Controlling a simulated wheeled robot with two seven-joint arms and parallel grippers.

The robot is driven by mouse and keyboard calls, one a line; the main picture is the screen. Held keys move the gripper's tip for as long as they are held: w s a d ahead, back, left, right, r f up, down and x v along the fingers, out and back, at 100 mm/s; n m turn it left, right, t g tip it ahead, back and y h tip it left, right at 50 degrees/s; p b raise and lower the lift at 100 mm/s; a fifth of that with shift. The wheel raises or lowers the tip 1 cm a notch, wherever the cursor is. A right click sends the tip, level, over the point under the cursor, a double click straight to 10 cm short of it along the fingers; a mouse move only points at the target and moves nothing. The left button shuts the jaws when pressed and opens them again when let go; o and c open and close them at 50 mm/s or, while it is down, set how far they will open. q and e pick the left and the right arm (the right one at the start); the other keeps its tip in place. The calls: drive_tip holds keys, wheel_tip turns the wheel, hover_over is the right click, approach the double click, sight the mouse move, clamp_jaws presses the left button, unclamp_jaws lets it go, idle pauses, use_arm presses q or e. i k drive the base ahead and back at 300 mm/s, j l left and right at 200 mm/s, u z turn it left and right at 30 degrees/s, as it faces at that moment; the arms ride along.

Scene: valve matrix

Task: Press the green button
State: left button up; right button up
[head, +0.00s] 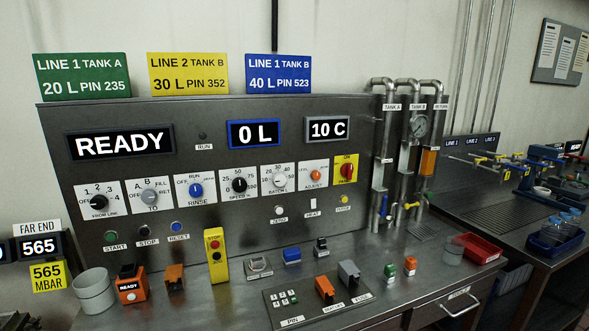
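A green button (110,235) labelled START sits at the lower left of the grey control panel (300,110). A black STOP button (144,230) and a blue RESET button (176,227) are beside it on the right. A small green block-like control (389,270) stands on the bench at the right; its label is too small to read. Nothing covers the START button. Neither of my grippers shows in the head view.
A grey cup (93,291), an orange device reading READY (130,284) and a yellow stop box (216,256) stand on the bench below the panel. Pipes (407,160) with a gauge rise at the right. A red tray (480,249) lies at the bench's right end.

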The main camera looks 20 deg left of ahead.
sight(109, 237)
drive_tip(key=u, duration=1.8)
